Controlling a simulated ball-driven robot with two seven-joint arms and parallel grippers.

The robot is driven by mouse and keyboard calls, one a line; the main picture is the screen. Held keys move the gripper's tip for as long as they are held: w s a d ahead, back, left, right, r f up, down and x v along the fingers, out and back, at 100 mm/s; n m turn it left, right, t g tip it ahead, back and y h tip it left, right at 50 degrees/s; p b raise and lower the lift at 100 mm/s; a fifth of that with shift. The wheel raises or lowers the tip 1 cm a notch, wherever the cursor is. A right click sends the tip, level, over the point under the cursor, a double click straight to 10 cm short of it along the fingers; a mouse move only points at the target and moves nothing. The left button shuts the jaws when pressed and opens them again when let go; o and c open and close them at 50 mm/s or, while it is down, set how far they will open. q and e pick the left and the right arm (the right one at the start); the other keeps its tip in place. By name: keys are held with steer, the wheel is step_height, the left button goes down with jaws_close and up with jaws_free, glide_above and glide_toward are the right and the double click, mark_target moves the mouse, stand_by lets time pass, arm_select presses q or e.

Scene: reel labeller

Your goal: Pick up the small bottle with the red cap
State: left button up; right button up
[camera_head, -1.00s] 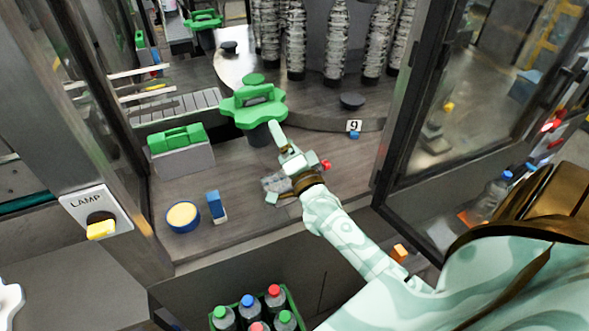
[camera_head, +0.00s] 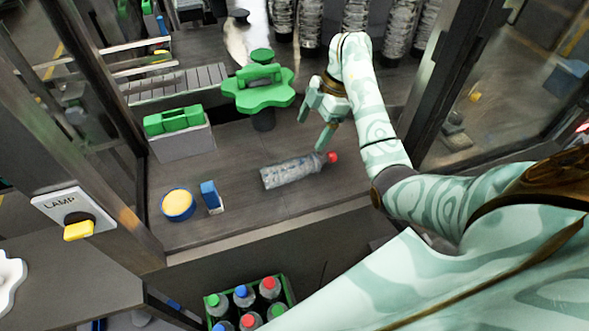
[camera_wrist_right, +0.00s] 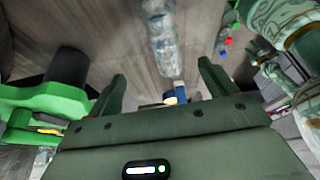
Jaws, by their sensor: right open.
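The small clear bottle (camera_head: 290,173) with the red cap (camera_head: 332,157) lies on its side on the grey deck, its cap pointing right. My right gripper (camera_head: 313,130) is open and empty above and behind the bottle, near its cap end, and apart from it. In the right wrist view the bottle (camera_wrist_right: 162,38) lies beyond the gap between the open fingers (camera_wrist_right: 160,85); its cap is not visible there. My left gripper is not in view.
A green star-shaped knob (camera_head: 258,97) stands left of my right gripper. A green-topped grey block (camera_head: 181,146), a yellow-topped blue tub (camera_head: 178,204) and a small blue-white box (camera_head: 211,196) lie further left. A green crate (camera_head: 290,290) of bottles is below. Framed glass panels flank the deck.

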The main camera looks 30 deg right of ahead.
mark_target(297, 161)
steer(key=b+x, duration=0.2)
steer(key=x, duration=0.6)
steer(key=shift+d+f, duration=0.1)
steer(key=x, duration=0.3)
steer(key=b+x, duration=0.1)
steer(key=x, duration=0.1)
steer(key=shift+s+a, duration=0.25)
steer(key=shift+s, duration=0.15)
steer(key=shift+a+f, duration=0.2)
steer(key=shift+f, duration=0.1)
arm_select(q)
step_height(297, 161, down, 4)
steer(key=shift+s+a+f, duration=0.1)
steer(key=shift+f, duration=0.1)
arm_select(e)
steer(key=shift+w, duration=0.1)
steer(key=c, duration=1.4)
